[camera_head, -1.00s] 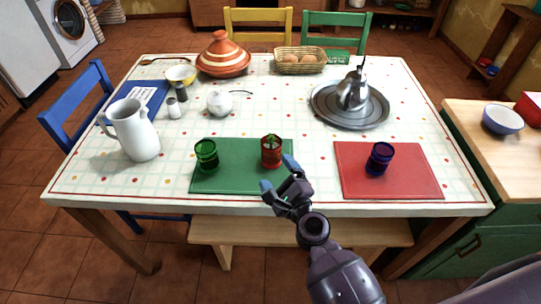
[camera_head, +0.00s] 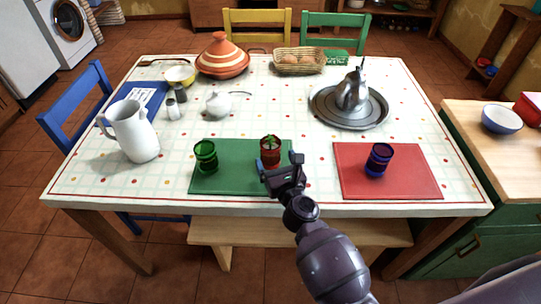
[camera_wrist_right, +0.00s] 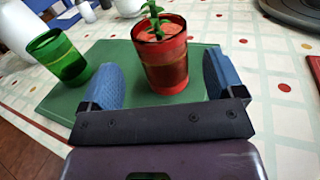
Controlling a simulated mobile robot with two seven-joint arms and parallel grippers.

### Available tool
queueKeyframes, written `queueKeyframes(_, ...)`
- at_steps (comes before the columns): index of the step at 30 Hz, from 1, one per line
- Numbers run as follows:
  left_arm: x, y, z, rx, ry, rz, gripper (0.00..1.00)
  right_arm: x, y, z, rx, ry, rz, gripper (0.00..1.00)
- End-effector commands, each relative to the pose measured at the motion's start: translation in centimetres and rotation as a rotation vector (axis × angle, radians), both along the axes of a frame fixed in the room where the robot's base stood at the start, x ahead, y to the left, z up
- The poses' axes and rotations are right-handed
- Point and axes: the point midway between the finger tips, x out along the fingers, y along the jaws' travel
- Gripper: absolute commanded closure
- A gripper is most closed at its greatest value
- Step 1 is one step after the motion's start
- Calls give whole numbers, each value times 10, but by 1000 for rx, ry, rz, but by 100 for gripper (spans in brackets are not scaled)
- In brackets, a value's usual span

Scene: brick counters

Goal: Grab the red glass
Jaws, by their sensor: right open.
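The red glass (camera_head: 270,148) stands upright on the green mat (camera_head: 222,180), with a green sprig sticking out of its top. In the right wrist view the red glass (camera_wrist_right: 163,62) shows just ahead of the space between the fingertips. My right gripper (camera_head: 280,163) is open at the near side of the glass, and its lower part is hidden in the head view. Its two blue fingers also show in the wrist view (camera_wrist_right: 160,85), one to each side of the glass and apart from it. My left gripper is not in view.
A green glass (camera_head: 205,157) stands to the left on the same mat. A purple-blue glass (camera_head: 379,160) stands on the red mat (camera_head: 425,185) at the right. The cloth between the mats is clear.

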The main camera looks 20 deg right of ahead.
Motion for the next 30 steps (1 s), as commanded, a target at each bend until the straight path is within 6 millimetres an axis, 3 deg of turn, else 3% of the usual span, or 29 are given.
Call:
queueKeyframes(5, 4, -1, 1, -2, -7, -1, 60, 10, 0, 0, -2, 0, 1, 13)
queueKeyframes(15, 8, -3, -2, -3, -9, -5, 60, 49, 1, 0, -3, 1, 0, 13)
queueKeyframes(25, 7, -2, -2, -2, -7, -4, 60, 54, 2, 1, -2, 0, 0, 13)
queueKeyframes(26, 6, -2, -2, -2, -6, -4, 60, 54, 2, 1, -2, 0, 0, 14)
queueKeyframes(30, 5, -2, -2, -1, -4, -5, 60, 54, 2, 1, -2, 0, 0, 36)
